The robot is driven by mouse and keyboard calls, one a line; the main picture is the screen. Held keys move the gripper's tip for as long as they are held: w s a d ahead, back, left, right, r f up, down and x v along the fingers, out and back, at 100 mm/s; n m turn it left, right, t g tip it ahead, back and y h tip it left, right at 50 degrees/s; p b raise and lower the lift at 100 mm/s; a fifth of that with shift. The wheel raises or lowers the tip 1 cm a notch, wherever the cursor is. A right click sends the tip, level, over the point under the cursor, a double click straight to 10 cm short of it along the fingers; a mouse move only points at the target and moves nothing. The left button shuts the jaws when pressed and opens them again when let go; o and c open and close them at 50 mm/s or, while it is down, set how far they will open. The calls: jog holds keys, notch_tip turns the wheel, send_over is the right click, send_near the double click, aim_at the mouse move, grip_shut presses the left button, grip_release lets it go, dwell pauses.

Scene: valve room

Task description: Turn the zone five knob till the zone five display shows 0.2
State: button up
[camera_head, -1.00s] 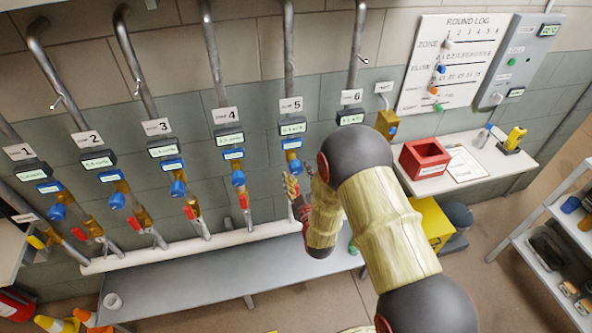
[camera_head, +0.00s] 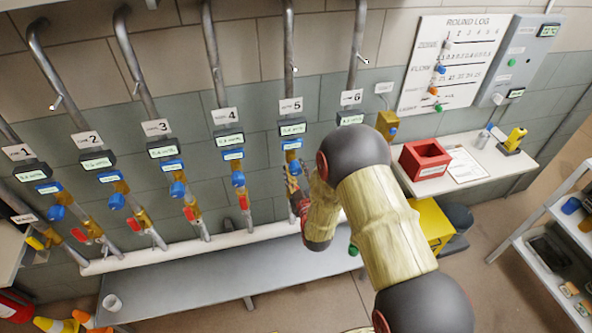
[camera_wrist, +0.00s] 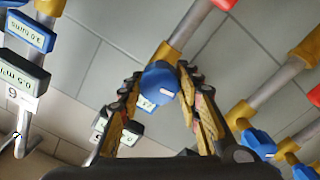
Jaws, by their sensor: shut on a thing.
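The zone five display (camera_head: 292,127) is a dark box under the "5" plate on its pipe, lit pale green; its figures are too small to read surely. A blue-framed tag (camera_head: 292,143) sits just below it. My gripper (camera_head: 293,170) is at the zone five pipe, below that tag. In the wrist view the blue zone five knob (camera_wrist: 160,78) with a pale mark sits between the two fingers of my gripper (camera_wrist: 158,88), which are shut on it.
Similar pipes with blue knobs stand to the left, such as zone four's knob (camera_head: 238,179). The zone six display (camera_head: 350,118) is close on the right. A grey bench (camera_head: 200,275) runs below. A red bin (camera_head: 425,160) stands on a shelf at the right.

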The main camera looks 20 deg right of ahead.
jog(key=c, duration=0.5)
jog(key=shift+o, duration=0.2)
jog(key=shift+m+b, duration=0.3)
jog(key=shift+b, duration=0.05)
jog(key=m+b, duration=0.2)
jog(key=m, duration=0.1)
jog(key=shift+m+b, duration=0.3)
jog(key=shift+b, duration=0.05)
jog(key=shift+m+b, duration=1.25)
jog(key=shift+m, duration=0.75)
jog(key=shift+r, duration=0.1)
jog(key=o, duration=1.2)
jog(key=shift+d, duration=0.1)
